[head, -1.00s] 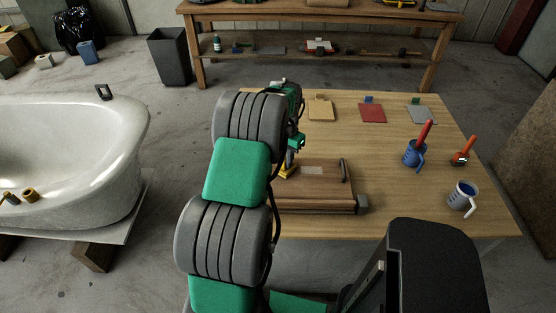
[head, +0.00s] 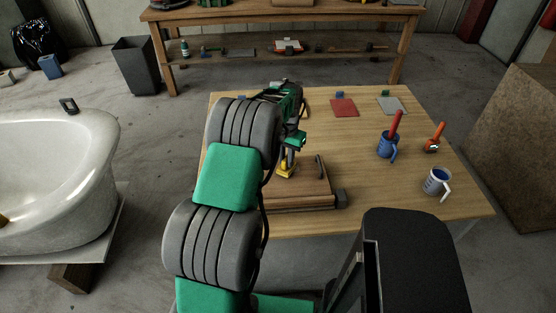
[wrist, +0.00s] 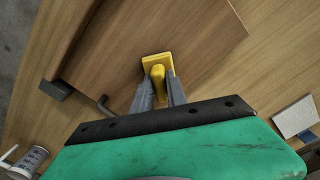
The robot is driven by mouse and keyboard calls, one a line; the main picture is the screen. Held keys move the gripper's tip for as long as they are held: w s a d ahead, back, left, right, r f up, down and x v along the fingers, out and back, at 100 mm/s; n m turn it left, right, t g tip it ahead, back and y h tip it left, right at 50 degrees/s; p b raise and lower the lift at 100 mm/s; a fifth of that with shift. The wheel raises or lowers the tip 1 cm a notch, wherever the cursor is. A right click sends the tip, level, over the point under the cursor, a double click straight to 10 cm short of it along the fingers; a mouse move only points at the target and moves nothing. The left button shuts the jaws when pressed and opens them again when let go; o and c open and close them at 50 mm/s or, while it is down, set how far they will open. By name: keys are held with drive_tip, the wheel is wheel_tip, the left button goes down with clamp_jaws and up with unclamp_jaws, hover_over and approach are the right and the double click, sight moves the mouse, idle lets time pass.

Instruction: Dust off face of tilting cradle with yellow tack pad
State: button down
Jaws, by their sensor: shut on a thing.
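The tilting cradle (head: 310,187) is a brown wooden board on a base, near the front of the table, with a dark handle at its right edge. My gripper (head: 287,163) is over it, partly hidden by my arm in the head view. In the wrist view my gripper (wrist: 158,94) is shut on the yellow tack pad (wrist: 157,63). The pad is at the cradle's face (wrist: 170,25), near one edge; I cannot tell if it touches. The pad (head: 285,171) also shows as a small yellow patch in the head view.
On the table (head: 370,195), a blue mug (head: 387,145) with a red-handled tool, an orange-handled tool (head: 434,142) and a white mug (head: 437,183) stand at the right. A red pad (head: 344,107) and a grey pad (head: 391,105) lie at the back. A white tub (head: 60,180) stands left.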

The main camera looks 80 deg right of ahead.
drive_tip(key=shift+s+d+f, duration=0.1)
drive_tip(key=shift+s+d, duration=0.15)
drive_tip(key=shift+s, duration=0.95)
drive_tip(key=shift+s+d, duration=0.25)
drive_tip(key=shift+s, duration=0.9)
wheel_tip(320, 180, up, 7)
drive_tip(key=p, duration=0.3)
drive_tip(key=shift+p, duration=0.4)
